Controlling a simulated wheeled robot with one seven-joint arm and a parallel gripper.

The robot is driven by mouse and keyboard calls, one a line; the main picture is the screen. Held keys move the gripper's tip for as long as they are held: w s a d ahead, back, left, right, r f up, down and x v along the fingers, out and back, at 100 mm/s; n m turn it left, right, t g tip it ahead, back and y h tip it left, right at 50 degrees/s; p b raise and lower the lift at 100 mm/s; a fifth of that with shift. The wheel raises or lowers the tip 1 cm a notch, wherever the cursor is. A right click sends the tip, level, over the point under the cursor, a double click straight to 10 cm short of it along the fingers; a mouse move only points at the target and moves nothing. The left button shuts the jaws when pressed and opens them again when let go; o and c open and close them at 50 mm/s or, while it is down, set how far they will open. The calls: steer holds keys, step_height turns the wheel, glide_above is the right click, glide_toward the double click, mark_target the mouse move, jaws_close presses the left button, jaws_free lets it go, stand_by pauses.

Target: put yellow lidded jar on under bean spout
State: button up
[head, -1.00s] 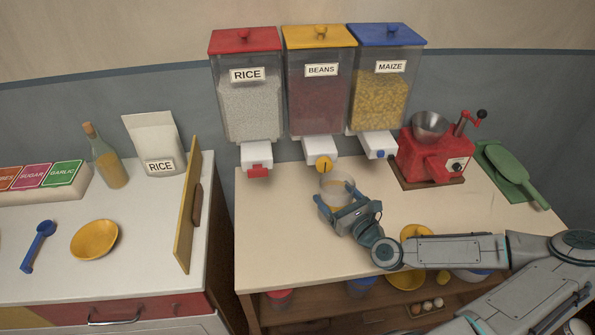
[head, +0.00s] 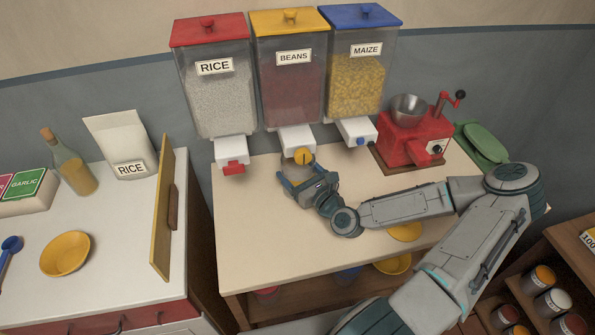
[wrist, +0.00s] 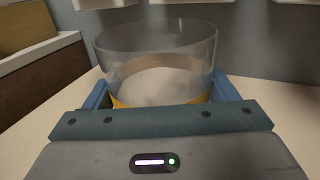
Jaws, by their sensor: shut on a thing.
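My gripper (head: 299,175) is shut on a clear jar (wrist: 205,50) with a yellow band low on its side. In the wrist view the jar stands upright and open at the top, with a finger on each side. In the head view the gripper and spout hide most of it. It is at or just in front of the bean spout (head: 294,139), a white block with a yellow knob under the yellow-topped beans bin (head: 290,85). I cannot tell whether it touches the counter. A yellow lid (head: 405,232) lies on the counter, partly behind my arm.
The rice spout (head: 231,151) is left of the bean spout and the maize spout (head: 356,131) is right. A red grinder (head: 415,140) stands further right. The wooden counter (head: 245,235) is clear at front left. A yellow board (head: 161,215) stands upright on the left counter.

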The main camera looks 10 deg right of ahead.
steer(key=shift+w+a+f, duration=0.1)
steer(key=shift+w+a, duration=0.05)
steer(key=shift+a, duration=0.05)
steer(key=shift+f, duration=0.1)
steer(key=o, duration=1.3)
steer(key=shift+d, duration=0.1)
steer(key=shift+c, duration=0.2)
steer(key=shift+r, duration=0.35)
steer(key=v, duration=0.7)
steer(key=shift+d+r+p, duration=0.15)
steer(key=shift+p, duration=0.2)
steer(key=p+v, duration=0.3)
steer(key=shift+s, duration=0.35)
steer(key=shift+s+d+f+p, duration=0.3)
steer(key=shift+s+p, duration=0.05)
steer(key=shift+s, duration=0.3)
